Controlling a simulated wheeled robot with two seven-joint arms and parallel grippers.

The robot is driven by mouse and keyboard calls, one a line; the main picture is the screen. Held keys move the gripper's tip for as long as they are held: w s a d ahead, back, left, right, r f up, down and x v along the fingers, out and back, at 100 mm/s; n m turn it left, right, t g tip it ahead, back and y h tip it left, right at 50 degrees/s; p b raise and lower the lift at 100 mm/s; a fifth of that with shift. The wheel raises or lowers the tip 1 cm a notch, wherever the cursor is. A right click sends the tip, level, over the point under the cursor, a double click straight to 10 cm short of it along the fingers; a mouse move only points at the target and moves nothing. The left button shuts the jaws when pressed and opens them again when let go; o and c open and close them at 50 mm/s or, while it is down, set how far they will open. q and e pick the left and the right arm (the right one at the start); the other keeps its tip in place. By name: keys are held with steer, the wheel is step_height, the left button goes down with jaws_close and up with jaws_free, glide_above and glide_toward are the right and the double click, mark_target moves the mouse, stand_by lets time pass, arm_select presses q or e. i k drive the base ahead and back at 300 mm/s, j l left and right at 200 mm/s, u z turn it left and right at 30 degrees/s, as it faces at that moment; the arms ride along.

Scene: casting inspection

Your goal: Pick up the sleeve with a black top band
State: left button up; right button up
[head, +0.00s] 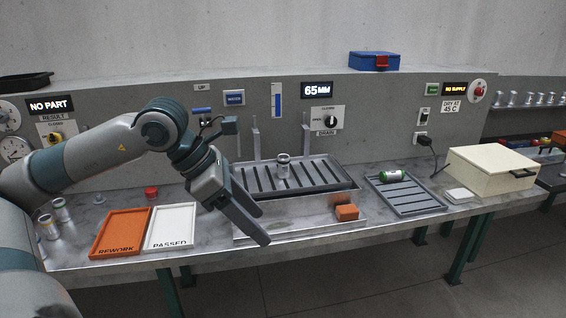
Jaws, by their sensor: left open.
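A small metal sleeve (283,168) stands upright on the dark slatted rack (240,180) over the sink; its upper part looks dark, but a black band is hard to confirm at this size. Two more metal sleeves, a back one (60,210) and a front one (47,228), stand at the bench's left end; their band colours are not clear. My left gripper (262,226) is open and empty, fingers pointing down and right. In the picture it is below and left of the sleeve on the rack, in front of the sink. My right gripper is not in view.
An orange REWORK tray (99,251) and a white PASSED tray (152,245) lie at left. An orange block (347,212) sits on the sink's front ledge. A green-banded cylinder (391,176) lies on the grey rack (408,207). A cream box (490,171) stands at right.

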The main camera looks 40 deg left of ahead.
mark_target(284, 166)
steer(key=i+j, duration=0.6)
steer(key=j, duration=0.15)
steer(key=i+j, duration=0.6)
steer(key=j, duration=0.15)
